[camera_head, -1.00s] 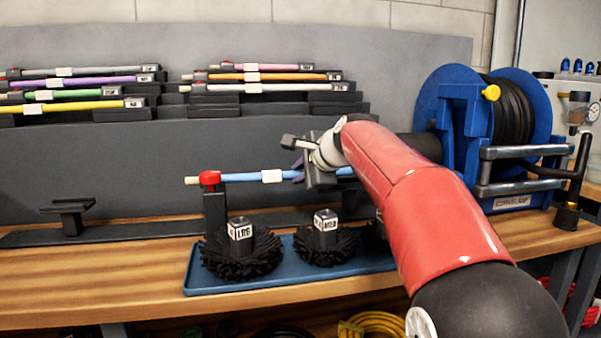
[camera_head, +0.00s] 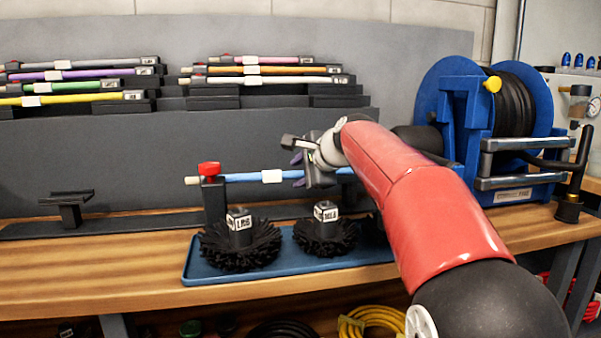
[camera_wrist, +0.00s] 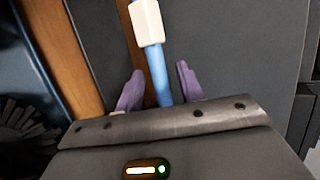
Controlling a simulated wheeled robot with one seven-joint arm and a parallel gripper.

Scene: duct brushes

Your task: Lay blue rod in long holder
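The blue rod (camera_head: 245,177) lies level, its left end in a black post with a red knob (camera_head: 209,169). It has a white label band, and its right part is hidden behind my arm. My gripper (camera_head: 298,170) is at the rod, right of the band. In the wrist view the rod (camera_wrist: 159,75) runs between the two purple fingers (camera_wrist: 158,88), which stand apart with gaps beside it. Which piece is the long holder is not certain; the right wall rack (camera_head: 213,103) has a bare front step, and a black cradle (camera_head: 68,204) stands empty at left.
The left wall rack (camera_head: 150,105) holds several coloured rods. A blue tray (camera_head: 210,278) with black brushes (camera_head: 240,245) lies below the rod. A blue hose reel (camera_head: 450,110) stands right of my arm. The wooden bench (camera_head: 90,270) is clear at front left.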

